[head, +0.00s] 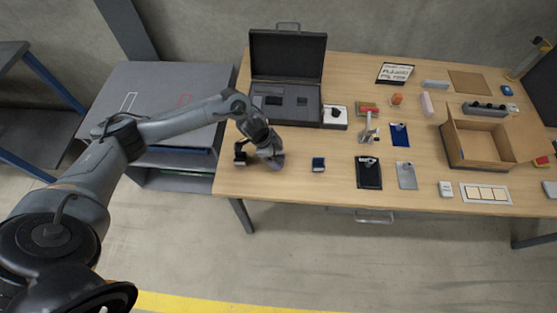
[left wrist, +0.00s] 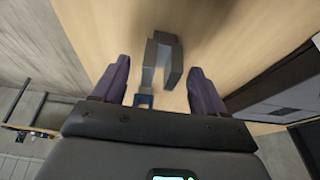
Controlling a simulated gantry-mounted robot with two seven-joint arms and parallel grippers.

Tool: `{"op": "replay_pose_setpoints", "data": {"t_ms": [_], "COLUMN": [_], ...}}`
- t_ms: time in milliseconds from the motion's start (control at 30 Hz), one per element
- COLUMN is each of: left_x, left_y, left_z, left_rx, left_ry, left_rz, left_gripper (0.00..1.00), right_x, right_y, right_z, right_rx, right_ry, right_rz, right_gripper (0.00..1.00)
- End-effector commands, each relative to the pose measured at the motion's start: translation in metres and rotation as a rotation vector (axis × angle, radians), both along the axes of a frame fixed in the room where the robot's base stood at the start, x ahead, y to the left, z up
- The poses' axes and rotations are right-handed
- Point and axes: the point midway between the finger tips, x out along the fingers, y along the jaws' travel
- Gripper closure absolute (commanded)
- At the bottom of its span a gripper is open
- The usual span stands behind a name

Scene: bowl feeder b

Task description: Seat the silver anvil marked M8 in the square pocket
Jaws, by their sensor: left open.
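My left gripper (head: 263,158) is low over the left front part of the table. In the left wrist view its two dark fingers (left wrist: 158,70) stand apart. A grey, hook-shaped metal piece (left wrist: 172,62) shows between and beyond the fingers; I see no clear grip on it. A small blue piece (left wrist: 143,100) shows close to the left finger. No M8 mark can be read, so I cannot tell which piece is the anvil. The open black case (head: 285,95) has dark recesses in its insert; I cannot tell which is the square pocket. My right gripper is not in view.
A white tray (head: 341,125) with a black item adjoins the case. A red-handled tool (head: 368,125), a dark blue block (head: 318,164), a black board (head: 369,182) and a cardboard box (head: 480,160) stand to the right. Bare wood lies between my gripper and the blue block.

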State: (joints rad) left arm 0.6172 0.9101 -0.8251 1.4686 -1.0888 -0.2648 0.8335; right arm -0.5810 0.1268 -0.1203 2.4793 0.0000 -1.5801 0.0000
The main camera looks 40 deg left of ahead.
Motion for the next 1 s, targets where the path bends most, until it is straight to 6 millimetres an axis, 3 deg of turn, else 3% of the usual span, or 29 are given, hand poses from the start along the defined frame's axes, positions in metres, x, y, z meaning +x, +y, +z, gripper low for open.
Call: {"op": "replay_pose_setpoints", "data": {"t_ms": [133, 600, 1000], "left_x": [0.0001, -0.0004, -0.0004], "left_y": [0.0001, 0.0005, 0.0007], "left_z": [0.0003, -0.0001, 0.0033], "left_rx": [0.000, 0.001, 0.002], "left_ry": [0.000, 0.001, 0.001], "left_rz": [0.000, 0.000, 0.000], "left_gripper": [0.31, 1.00, 1.00], "right_x": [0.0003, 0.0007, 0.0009], "right_y": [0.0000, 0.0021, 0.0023], "right_z": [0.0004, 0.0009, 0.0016], "right_rx": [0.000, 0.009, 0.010], "right_ry": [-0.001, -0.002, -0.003], "right_rz": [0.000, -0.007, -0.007], "right_gripper": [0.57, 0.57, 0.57]}}
